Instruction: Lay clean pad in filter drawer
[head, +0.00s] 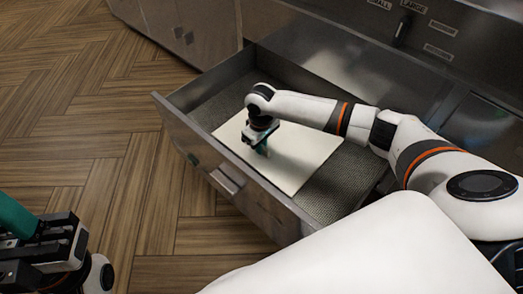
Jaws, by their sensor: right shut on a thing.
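The clean pad (310,150) is a flat, off-white rectangle inside the open filter drawer (178,125). It lies over the dark mesh bottom, roughly level, with mesh showing on both sides of it. My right gripper (262,150) points down at the pad's left part and is shut on it. The forearm hides part of the pad's far side. My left gripper (40,235) is at the lower left, over the floor and away from the drawer. Its fingertips are not clear.
The drawer's front panel has a metal handle (227,181). Steel cabinets (190,25) stand behind, and a labelled control panel (420,30) is at the upper right. The wooden floor (80,110) to the left is clear.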

